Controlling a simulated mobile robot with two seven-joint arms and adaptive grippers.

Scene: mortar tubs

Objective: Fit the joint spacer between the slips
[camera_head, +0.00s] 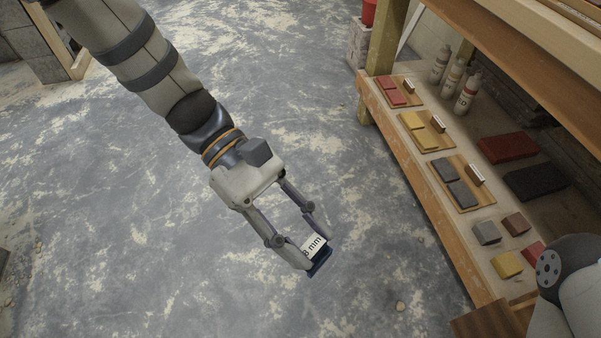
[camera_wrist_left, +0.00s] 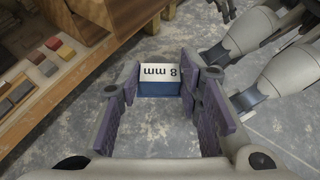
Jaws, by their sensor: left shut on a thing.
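My left gripper (camera_head: 318,254) is shut on the joint spacer (camera_head: 319,263), a dark blue block with a white face, and holds it above the floor, left of the shelf. In the left wrist view the spacer (camera_wrist_left: 158,88) sits between the fingertips with "8 mm" readable on its white face. On the shelf are three wooden boards with paired slips: red slips (camera_head: 391,92) at the far end, yellow slips (camera_head: 418,131) in the middle and dark grey slips (camera_head: 455,183) nearest. Each pair shows a narrow gap.
The wooden shelf (camera_head: 430,190) also holds loose sample blocks (camera_head: 487,232), red and dark slabs (camera_head: 507,148) and white bottles (camera_head: 467,92). An upper shelf (camera_head: 520,50) overhangs its back. The floor (camera_head: 120,240) around the gripper is clear.

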